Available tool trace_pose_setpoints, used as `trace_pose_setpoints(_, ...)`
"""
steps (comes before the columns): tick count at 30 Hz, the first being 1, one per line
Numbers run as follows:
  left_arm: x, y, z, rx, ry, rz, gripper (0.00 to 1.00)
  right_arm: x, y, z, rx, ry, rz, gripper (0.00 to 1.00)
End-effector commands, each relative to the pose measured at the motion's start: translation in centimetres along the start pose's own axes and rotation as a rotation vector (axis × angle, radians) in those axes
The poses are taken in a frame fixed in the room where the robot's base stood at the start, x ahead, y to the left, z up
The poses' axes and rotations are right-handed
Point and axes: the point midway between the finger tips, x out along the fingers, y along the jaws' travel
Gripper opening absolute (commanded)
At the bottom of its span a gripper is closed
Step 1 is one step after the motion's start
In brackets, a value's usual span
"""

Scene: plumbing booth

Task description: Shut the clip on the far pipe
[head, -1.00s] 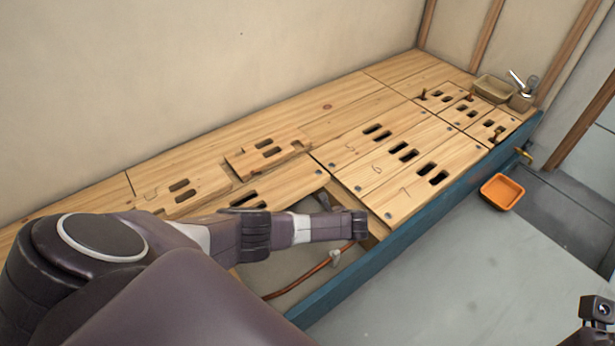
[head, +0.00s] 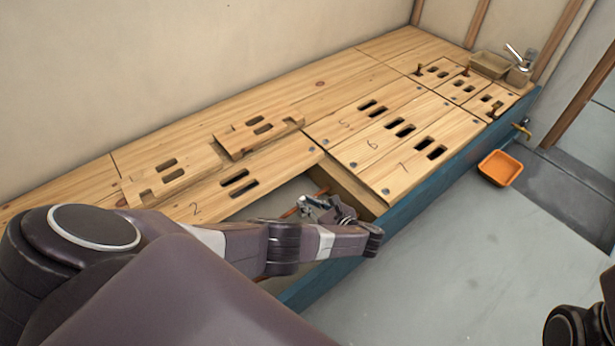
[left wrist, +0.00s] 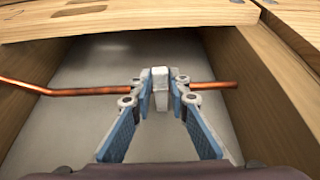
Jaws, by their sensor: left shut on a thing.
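In the left wrist view a copper pipe (left wrist: 75,91) runs across an opening below the floorboards. A pale clip (left wrist: 161,88) sits around it near the right side of the opening. My left gripper (left wrist: 160,90) has its blue-padded fingers on either side of the clip, shut on it. The fingertips hide parts of the clip and pipe, and I cannot tell whether the clip is latched. My right gripper's fingers are not visible.
Slotted boards (head: 400,127) lie right of the opening, and board 2 (head: 235,182) lies to its left. A loose board (head: 258,133) rests on top behind it. A blue beam (head: 455,150) edges the front. An orange tray (head: 499,169) sits on the clear grey floor.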

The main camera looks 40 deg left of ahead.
Motion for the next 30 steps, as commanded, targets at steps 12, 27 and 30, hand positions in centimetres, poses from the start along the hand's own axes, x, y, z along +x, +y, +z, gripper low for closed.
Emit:
trace_pose_setpoints(12, 0.1, 0.0, -0.1, 0.001, 0.002, 0.0, 0.33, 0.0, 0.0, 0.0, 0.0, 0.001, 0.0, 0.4)
trace_pose_setpoints(27, -0.4, 0.0, 1.0, 0.0, 0.003, -0.001, 0.33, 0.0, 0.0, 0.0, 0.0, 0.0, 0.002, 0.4)
trace_pose_setpoints(30, -0.8, 0.0, 1.9, -0.001, 0.003, -0.001, 0.33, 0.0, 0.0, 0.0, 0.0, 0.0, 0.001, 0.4)
